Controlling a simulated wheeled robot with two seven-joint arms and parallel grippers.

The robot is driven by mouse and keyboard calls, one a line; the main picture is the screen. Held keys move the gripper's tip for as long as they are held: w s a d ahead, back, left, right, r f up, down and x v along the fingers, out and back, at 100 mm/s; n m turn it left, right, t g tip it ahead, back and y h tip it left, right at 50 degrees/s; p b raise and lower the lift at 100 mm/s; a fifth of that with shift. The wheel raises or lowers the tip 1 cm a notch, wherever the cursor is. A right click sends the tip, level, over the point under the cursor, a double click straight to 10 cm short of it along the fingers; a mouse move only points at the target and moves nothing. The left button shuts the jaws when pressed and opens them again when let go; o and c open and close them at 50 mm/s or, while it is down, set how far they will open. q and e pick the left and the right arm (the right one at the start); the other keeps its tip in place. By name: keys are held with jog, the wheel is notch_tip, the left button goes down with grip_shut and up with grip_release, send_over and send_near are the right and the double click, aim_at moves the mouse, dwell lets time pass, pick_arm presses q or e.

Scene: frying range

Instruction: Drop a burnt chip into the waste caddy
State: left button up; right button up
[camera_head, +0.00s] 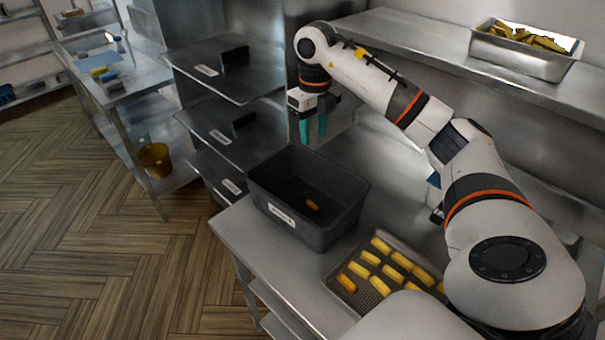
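My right gripper (313,127) hangs above the far side of the waste caddy, its two teal fingers pointing down. The fingers are apart with nothing between them. The waste caddy (276,207) is a dark, open bin with a white label, standing on the steel counter. One orange-brown chip (313,205) lies inside it on the floor. A perforated metal tray (369,297) in front of the caddy holds several yellow chips (381,245). One chip (346,283) at its left edge looks more orange. My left gripper is not in view.
A metal pan (520,57) of chips stands on the upper steel shelf (440,45) at the right. A side table (110,80) and a yellow bucket (155,160) stand farther left. The wooden floor (110,250) is clear.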

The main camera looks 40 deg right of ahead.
jog(key=shift+r+p, duration=0.45)
jog(key=shift+r, duration=2.2)
